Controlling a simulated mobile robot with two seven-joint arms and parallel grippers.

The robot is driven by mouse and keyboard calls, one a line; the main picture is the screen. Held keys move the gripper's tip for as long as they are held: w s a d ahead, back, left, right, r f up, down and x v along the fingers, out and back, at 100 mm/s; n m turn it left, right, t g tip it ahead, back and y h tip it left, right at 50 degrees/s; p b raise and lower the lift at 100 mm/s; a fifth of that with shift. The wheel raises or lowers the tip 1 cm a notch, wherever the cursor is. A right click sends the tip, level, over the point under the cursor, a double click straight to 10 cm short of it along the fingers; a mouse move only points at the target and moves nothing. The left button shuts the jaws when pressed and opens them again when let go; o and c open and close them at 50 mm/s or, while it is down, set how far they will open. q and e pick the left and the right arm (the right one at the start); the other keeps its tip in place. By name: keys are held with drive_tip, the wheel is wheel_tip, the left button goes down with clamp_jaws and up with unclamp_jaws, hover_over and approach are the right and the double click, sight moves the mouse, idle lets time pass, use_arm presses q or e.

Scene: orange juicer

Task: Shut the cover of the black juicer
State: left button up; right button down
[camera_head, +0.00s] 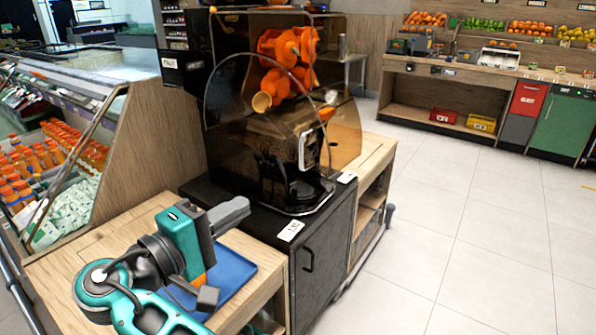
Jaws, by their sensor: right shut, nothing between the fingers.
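The black juicer (228,55) stands on a black cabinet, with orange pressing parts (288,55) inside. Its smoky see-through cover (345,135) spreads around the front and right side, with a pale upright handle (303,150) low on it. I cannot tell exactly how far the cover stands from the body. My right gripper (232,214) is at the lower left, in front of and below the juicer. It is shut and empty, apart from the cover. My left gripper is not in view.
A blue tray (238,270) lies on the wooden counter (75,270) beneath my right arm. The black cabinet (325,255) has white cards on its top. A chilled case with bottles (35,155) stands left. Tiled floor (465,250) is free on the right.

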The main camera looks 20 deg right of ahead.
drive_tip(key=b+x, duration=0.3)
drive_tip(key=x, duration=1)
drive_tip(key=shift+d, duration=0.25)
drive_tip(key=shift+w+d, duration=0.15)
drive_tip(key=shift+w, duration=0.1)
